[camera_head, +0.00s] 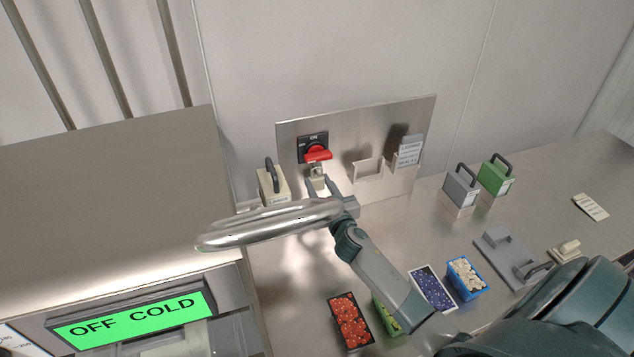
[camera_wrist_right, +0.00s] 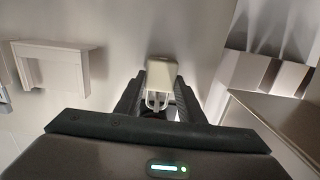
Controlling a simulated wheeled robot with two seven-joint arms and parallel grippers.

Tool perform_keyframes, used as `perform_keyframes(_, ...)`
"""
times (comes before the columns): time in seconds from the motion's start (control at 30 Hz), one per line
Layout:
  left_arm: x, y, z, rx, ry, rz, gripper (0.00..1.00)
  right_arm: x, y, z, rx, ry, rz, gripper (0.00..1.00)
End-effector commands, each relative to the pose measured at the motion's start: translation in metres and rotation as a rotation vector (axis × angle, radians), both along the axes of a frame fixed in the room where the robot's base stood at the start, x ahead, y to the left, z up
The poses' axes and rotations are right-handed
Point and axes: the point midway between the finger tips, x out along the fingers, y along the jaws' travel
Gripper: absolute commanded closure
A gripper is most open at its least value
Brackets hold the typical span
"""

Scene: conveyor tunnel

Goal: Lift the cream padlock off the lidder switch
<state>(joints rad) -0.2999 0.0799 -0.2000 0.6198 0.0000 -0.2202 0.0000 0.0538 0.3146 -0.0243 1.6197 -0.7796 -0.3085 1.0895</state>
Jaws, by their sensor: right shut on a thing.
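The cream padlock (camera_head: 317,184) is just below the red handle of the lidder switch (camera_head: 318,155) on the steel back panel. My right gripper (camera_head: 318,188) is shut on the padlock. In the right wrist view, the padlock (camera_wrist_right: 162,70) sits between the two fingers (camera_wrist_right: 160,95), with its pale shackle loop showing below its body. I cannot tell whether the shackle is through the switch. My left gripper is not in view.
A cream block with a dark handle (camera_head: 272,184) stands left of the gripper. A long shiny metal shape (camera_head: 270,226) crosses in front. Grey (camera_head: 460,188) and green (camera_head: 496,175) handled blocks stand right. Small bins, including a red-filled one (camera_head: 349,321), stand in front.

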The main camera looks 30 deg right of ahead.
Motion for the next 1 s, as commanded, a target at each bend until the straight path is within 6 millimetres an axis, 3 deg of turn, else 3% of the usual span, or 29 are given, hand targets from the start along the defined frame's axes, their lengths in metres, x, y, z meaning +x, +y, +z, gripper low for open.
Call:
perform_keyframes(0.67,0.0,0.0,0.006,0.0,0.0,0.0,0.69,-0.001,0.0,0.007,0.001,0.0,0.0,1.0)
perform_keyframes(1.0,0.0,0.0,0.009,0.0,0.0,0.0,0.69,-0.014,0.004,0.007,0.002,0.0,0.0,1.0)
